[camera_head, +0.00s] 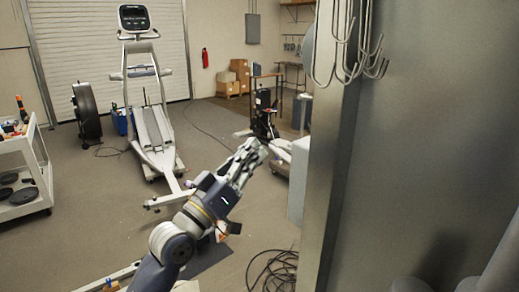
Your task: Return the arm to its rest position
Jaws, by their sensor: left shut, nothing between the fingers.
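My left arm comes in from the bottom of the head view and reaches up and to the right, with its wrist raised over the floor. My left gripper (246,160) is at the end of it, with its fingers together and nothing between them. It is left of the large grey metal panel and apart from it. My right gripper does not show in this view.
A grey metal panel (430,130) with hanging hooks (350,55) fills the right side. An elliptical trainer (150,110) stands behind my gripper. A white cart (22,170) is at the left edge. Black cable (272,272) lies on the floor. Floor (90,215) at left is clear.

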